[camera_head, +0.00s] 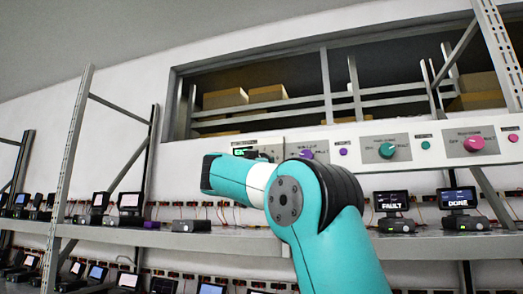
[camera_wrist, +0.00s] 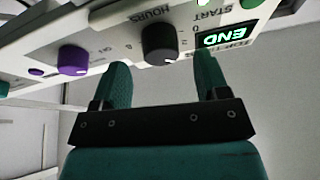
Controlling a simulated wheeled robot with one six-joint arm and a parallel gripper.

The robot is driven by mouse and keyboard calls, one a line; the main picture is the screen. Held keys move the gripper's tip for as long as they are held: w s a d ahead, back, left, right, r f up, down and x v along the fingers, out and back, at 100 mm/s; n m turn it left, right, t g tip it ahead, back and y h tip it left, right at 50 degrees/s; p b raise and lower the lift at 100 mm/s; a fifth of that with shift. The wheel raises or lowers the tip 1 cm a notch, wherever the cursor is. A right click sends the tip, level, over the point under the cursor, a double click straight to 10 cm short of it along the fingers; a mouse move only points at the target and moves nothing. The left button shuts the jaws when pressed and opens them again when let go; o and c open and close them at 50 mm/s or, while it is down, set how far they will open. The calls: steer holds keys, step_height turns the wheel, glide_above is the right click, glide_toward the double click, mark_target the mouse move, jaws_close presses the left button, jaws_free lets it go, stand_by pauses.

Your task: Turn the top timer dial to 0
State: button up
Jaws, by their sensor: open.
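A black timer dial (camera_wrist: 160,43) labelled HOURS sits on the white control panel (camera_wrist: 108,22), which appears upside down in the wrist view. A small pale mark shows near its lower edge; the exact setting is hard to read. Next to it a display (camera_wrist: 225,38) reads END in green. My gripper (camera_wrist: 163,66) is open and empty. Its two teal fingers stand to either side of the dial in the picture; whether they touch it I cannot tell. In the head view my arm hides the gripper and most of the dial; the display (camera_head: 243,151) shows beside my wrist.
A purple knob (camera_wrist: 73,60) sits on the same panel beside the dial. In the head view, teal (camera_head: 387,150) and pink (camera_head: 473,143) knobs lie farther right. Below, a shelf (camera_head: 440,243) holds devices with screens reading FAULT (camera_head: 391,202) and DONE (camera_head: 457,198).

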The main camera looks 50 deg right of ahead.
steer(key=shift+p+x, duration=0.65)
steer(key=shift+x, duration=0.9)
steer(key=shift+c, duration=0.2)
steer(key=c, duration=0.9)
steer(key=shift+f+n+t, duration=0.1)
steer(key=shift+n+t, duration=0.3)
steer(key=shift+s+d+n+t+y+b, duration=0.15)
steer(key=shift+n+t+y, duration=0.5)
steer(key=shift+n, duration=1.1)
steer(key=shift+a+n+t+y+b, duration=0.15)
steer(key=shift+n+t+y, duration=0.45)
steer(key=shift+n, duration=1.1)
steer(key=shift+s+d+n+t+y+b, duration=0.15)
steer(key=shift+n+t+y, duration=0.45)
steer(key=shift+n, duration=1.15)
